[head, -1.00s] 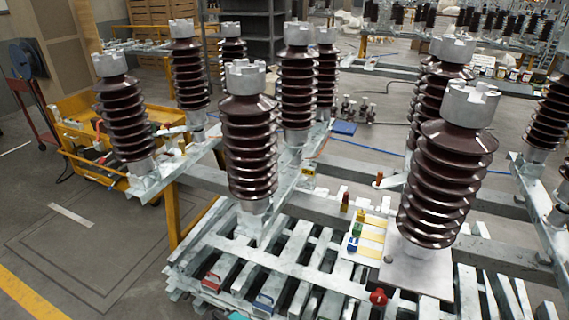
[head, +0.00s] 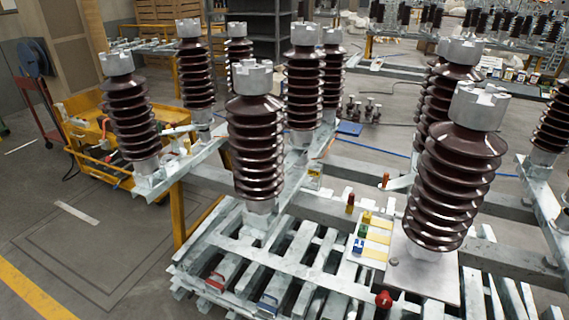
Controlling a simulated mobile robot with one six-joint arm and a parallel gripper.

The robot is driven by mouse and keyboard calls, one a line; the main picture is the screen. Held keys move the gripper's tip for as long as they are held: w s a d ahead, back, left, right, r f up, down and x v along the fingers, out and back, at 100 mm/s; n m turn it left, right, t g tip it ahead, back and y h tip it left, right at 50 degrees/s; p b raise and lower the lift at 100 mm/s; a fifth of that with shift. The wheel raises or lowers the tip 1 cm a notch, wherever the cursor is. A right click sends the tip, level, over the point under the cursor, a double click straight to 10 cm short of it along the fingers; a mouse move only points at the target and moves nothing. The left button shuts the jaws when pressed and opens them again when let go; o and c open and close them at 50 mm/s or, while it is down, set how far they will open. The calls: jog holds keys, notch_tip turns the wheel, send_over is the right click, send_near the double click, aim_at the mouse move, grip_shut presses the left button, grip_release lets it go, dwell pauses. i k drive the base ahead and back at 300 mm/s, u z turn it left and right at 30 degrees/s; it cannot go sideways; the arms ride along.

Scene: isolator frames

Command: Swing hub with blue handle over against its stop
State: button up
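A small blue piece (head: 359,245) sits on a pale plate (head: 361,265) among the slats, in a row with a green piece (head: 362,232) and a yellow piece (head: 367,217). A box-like part with a blue face (head: 267,303) lies lower left at the front slats. I cannot tell which of these blue parts is the hub's handle. The hub and its stop are too small to make out. My gripper is not in view.
Tall brown ribbed insulators (head: 256,150) stand on the metal frame, with a large one at right (head: 459,185). A red knob (head: 384,299) and a red-faced box (head: 216,282) are near the front. A yellow cart (head: 85,135) stands at left; the floor before it is open.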

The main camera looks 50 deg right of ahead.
aim_at(294, 155)
jog(key=u, duration=0.5)
jog(key=i, duration=1.5)
jog(key=z, duration=0.5)
